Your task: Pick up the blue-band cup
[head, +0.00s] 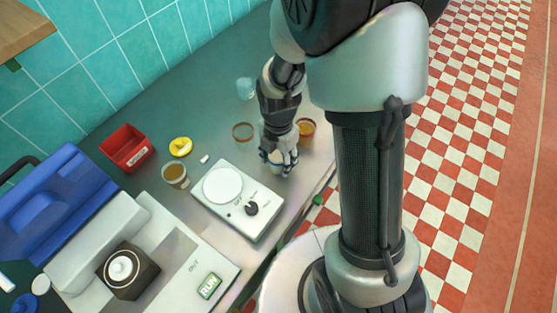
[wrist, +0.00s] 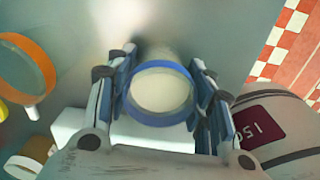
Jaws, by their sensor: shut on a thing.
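The blue-band cup (wrist: 162,92) shows in the wrist view from above, with a blue rim and a pale inside. My gripper (wrist: 166,96) has a finger on each side of it and is shut on it. In the head view my gripper (head: 278,163) is above the counter, behind the right part of a white device. The cup is mostly hidden by the fingers there. It looks roughly upright. I cannot tell whether its base touches the counter.
The white device (head: 262,216) with a round plate is just in front of my gripper. An amber cup (head: 306,129) stands close on the right, an orange-rimmed one (head: 243,131) behind left. A brown-filled cup (head: 174,175) and red bin (head: 127,152) stand further left.

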